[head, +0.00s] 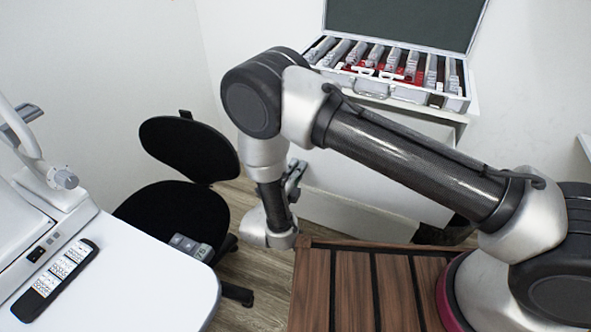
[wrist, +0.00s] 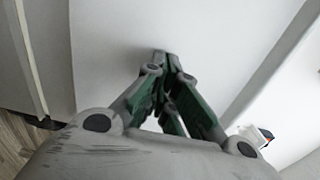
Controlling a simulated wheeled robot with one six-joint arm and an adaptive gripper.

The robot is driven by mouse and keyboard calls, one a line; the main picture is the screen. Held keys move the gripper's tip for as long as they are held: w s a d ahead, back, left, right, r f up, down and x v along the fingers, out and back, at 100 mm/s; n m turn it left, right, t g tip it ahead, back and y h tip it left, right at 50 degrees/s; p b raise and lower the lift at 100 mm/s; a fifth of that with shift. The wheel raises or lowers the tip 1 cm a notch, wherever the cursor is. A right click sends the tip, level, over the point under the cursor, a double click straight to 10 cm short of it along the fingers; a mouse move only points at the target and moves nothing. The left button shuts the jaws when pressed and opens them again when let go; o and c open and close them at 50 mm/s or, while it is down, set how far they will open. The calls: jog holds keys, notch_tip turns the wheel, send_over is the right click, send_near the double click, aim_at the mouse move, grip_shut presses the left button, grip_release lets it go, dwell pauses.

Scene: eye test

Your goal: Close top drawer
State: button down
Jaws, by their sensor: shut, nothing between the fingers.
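A white cabinet (head: 370,180) with drawers stands against the wall beyond my arm in the head view. My arm and gripper hide its left end, and I cannot tell how far the top drawer stands out. In the head view my gripper (head: 296,174) is at the cabinet's left part, partly hidden by my wrist. In the wrist view my gripper (wrist: 164,62) is shut with nothing between the fingers. Its tips point at a plain white panel (wrist: 190,30), close to it or touching; I cannot tell which.
An open case (head: 455,103) with several lens rows sits on the cabinet. A black chair (head: 175,212) stands left of my gripper. Wooden floor shows between.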

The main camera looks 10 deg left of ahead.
jog(key=shift+w, duration=0.15)
jog(key=x, duration=2.3)
jog(key=shift+w+d+f, duration=0.1)
jog(key=shift+w+d, duration=0.1)
jog(key=shift+w, duration=0.15)
jog(key=shift+w, duration=0.1)
